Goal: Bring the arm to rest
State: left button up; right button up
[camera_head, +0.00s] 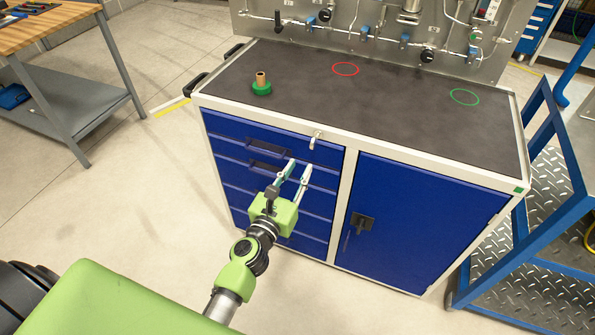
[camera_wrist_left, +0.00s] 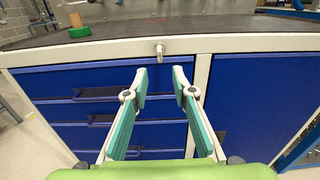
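My left gripper (camera_head: 298,168) is in front of the blue drawers of the cabinet (camera_head: 430,150), below its top edge. In the left wrist view its two teal fingers (camera_wrist_left: 160,85) stand apart with nothing between them, so it is open and empty. The gripper's green body and my arm come up from the lower left in the head view. My right gripper is not in view.
A green-based part with a brown top (camera_head: 261,86) stands on the dark cabinet top, with a red ring (camera_head: 345,69) and a green ring (camera_head: 464,97). A silver latch (camera_head: 315,140) sticks out at the front edge. A blue stair frame (camera_head: 560,190) stands at right.

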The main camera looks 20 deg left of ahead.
pick_arm(q)
jog(key=s+d+f+m+g+h, duration=0.1)
jog(key=s+d+f+m+g, duration=0.15)
jog(key=s+f+m, duration=0.6)
jog(key=s+d+f+m+g, duration=0.1)
jog(key=f+m+g, duration=0.25)
jog(key=f, duration=0.95)
jog(key=s+d+f+m+g+h, duration=0.1)
jog(key=s+f+m+g, duration=0.1)
jog(key=s+f+m, duration=0.65)
jog(key=s+a+f+m+g+y, duration=0.1)
jog(key=s+a+f+m+g, duration=0.1)
jog(key=s+f+m, duration=0.4)
jog(key=s+a+f+m+g, duration=0.3)
jog(key=s+f, duration=0.5)
jog(key=s, duration=0.7)
jog(key=s+a+f+m+g+y, duration=0.1)
jog(key=s+f+m+g, duration=0.3)
jog(key=s+f+m, duration=0.4)
jog(key=shift+s+a+m+y, duration=0.35)
jog(key=shift+s+a, duration=0.45)
jog(key=shift+s, duration=0.4)
